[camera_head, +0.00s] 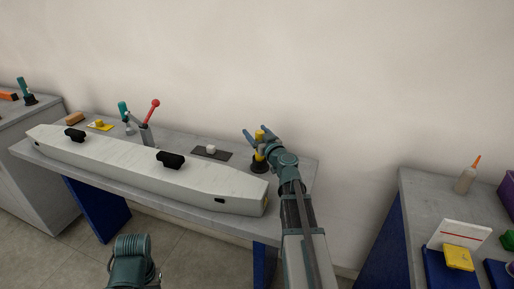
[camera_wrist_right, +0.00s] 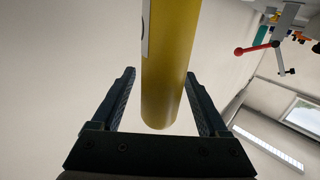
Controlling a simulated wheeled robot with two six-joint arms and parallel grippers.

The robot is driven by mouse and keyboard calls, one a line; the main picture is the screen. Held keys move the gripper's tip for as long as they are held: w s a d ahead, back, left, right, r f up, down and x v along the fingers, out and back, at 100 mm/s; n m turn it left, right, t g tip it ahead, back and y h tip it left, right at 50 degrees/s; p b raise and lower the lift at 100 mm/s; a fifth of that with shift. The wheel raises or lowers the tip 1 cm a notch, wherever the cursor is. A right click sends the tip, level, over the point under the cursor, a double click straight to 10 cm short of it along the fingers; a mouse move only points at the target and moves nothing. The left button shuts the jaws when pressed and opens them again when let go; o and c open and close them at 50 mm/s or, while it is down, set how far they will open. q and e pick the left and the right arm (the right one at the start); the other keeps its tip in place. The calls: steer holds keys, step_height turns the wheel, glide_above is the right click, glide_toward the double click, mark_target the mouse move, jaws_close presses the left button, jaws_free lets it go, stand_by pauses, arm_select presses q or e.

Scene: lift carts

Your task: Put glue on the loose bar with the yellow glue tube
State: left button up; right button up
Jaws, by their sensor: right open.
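The yellow glue tube (camera_head: 260,137) stands upright in a black round holder (camera_head: 259,167) at the right end of the long table. My right gripper (camera_head: 259,131) is open, with its fingers on either side of the tube. In the right wrist view the tube (camera_wrist_right: 170,75) passes between the two fingers (camera_wrist_right: 160,103), with visible gaps at both sides. A long pale bar (camera_head: 125,163) with tapered ends and two black handles lies along the table's front. Whether it is the loose bar I cannot tell for certain.
A red-knobbed lever clamp (camera_head: 147,129) stands behind the bar. A dark plate with a white knob (camera_head: 211,151) lies left of the tube. A right-hand table holds a bottle with an orange tip (camera_head: 466,178) and a yellow block (camera_head: 458,258). A floor gap separates the tables.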

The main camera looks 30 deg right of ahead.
steer(key=shift+c, duration=0.3)
jaws_close()
steer(key=shift+r, duration=0.1)
step_height(320, 180, up, 10)
steer(key=p, duration=1)
steer(key=c, duration=0.7)
jaws_free()
jaws_close()
